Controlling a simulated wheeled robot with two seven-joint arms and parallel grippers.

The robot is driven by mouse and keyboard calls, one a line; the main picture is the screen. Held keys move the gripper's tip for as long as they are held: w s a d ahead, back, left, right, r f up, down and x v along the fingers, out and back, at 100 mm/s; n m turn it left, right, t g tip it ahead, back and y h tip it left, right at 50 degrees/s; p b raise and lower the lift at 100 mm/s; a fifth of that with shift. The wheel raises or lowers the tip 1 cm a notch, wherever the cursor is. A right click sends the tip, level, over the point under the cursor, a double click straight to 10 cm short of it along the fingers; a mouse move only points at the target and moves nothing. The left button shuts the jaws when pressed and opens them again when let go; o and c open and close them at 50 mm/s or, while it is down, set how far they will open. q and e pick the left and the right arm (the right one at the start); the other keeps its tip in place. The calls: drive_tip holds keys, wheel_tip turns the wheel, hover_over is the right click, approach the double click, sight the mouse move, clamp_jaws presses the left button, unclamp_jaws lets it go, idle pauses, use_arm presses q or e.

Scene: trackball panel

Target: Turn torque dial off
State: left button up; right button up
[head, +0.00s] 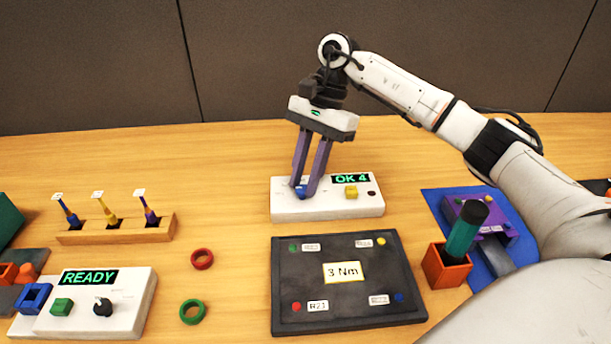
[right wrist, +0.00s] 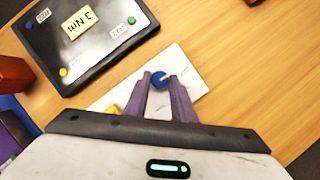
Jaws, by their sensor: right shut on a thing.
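My left gripper is not in view.
A black board (head: 347,298) marked "3 Nm" lies in front of the panel. Left are a "READY" box (head: 128,300) with a black knob (head: 103,308), a wooden rack (head: 118,231) of screwdrivers and two rings. An orange holder (head: 446,268) with a teal-handled tool stands right.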

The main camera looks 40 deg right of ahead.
drive_tip(key=o, duration=1.1)
drive_tip(key=shift+c, duration=0.2)
drive_tip(key=v, duration=1)
drive_tip(key=shift+r, duration=0.2)
drive_tip(key=shift+f, duration=0.1)
